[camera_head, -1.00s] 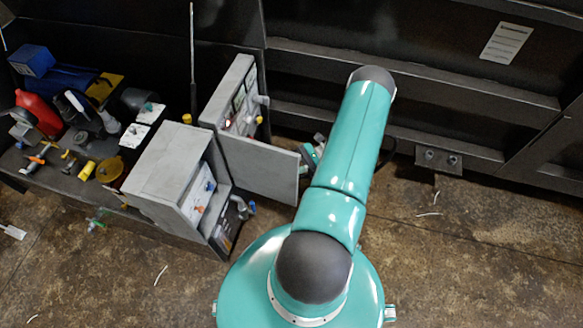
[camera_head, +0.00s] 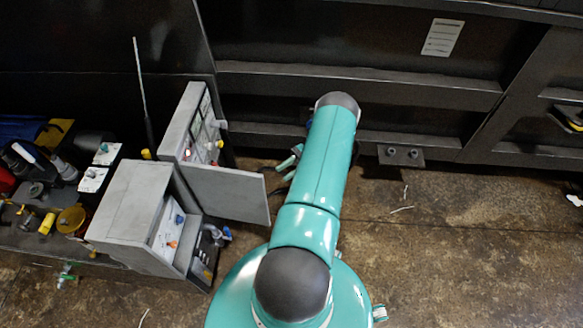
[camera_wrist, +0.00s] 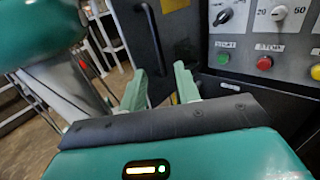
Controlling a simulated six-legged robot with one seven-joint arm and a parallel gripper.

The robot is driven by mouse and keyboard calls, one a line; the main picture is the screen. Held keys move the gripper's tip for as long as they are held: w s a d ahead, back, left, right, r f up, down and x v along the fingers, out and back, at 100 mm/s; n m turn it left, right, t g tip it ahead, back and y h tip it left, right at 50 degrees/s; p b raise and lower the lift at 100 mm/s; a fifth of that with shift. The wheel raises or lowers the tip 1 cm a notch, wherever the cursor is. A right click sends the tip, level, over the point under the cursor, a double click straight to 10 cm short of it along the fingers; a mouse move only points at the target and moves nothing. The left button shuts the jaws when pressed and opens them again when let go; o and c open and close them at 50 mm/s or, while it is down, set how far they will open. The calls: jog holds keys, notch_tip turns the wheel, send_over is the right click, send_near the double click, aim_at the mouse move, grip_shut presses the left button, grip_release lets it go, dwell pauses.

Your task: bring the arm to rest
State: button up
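My arm rises from the teal base at the bottom of the head view and reaches up toward the dark wall. My gripper shows in part in the head view (camera_head: 290,160), left of the forearm and close to the open grey door (camera_head: 225,192); the forearm hides the rest. In the wrist view my gripper (camera_wrist: 160,86) has its two pale green fingers apart, with nothing seen between them. The control panel (camera_wrist: 288,45) with dials, a green button (camera_wrist: 223,58) and a red button (camera_wrist: 265,63) stands beyond the fingers to the right.
A grey cabinet (camera_head: 135,215) stands left of my base, its door close to my arm. A workbench with tools lies at far left. The dark compactor wall (camera_head: 400,85) closes off the back. The floor (camera_head: 470,240) at right is mostly clear.

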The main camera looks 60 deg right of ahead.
jog(key=shift+v, duration=1.05)
jog(key=w+a+r+n+g+h, duration=0.35)
jog(key=w+r+n+g, duration=0.25)
jog(key=w+r, duration=0.7)
jog(key=w+a+r+n+g+h, duration=0.2)
jog(key=a+r, duration=0.4)
jog(key=r, duration=0.1)
jog(key=w+a+r+n+g+h, duration=0.1)
jog(key=w+a+r+n+h, duration=0.15)
jog(key=a+r, duration=0.35)
jog(key=s+a+r+n+t+h, duration=0.2)
jog(key=s+a+r+n, duration=0.2)
jog(key=a+r, duration=0.2)
jog(key=s+a+r+n+t+h, duration=0.2)
jog(key=a+r, duration=0.4)
jog(key=a, duration=0.4)
jog(key=s+a+r+n+t+h, duration=0.2)
jog(key=s+a+r+n+h, duration=0.2)
jog(key=a, duration=0.5)
jog(key=s+r+n, duration=0.1)
jog(key=s+n, duration=0.1)
jog(key=shift+r+n+t, duration=0.35)
jog(key=shift+r+t, duration=0.05)
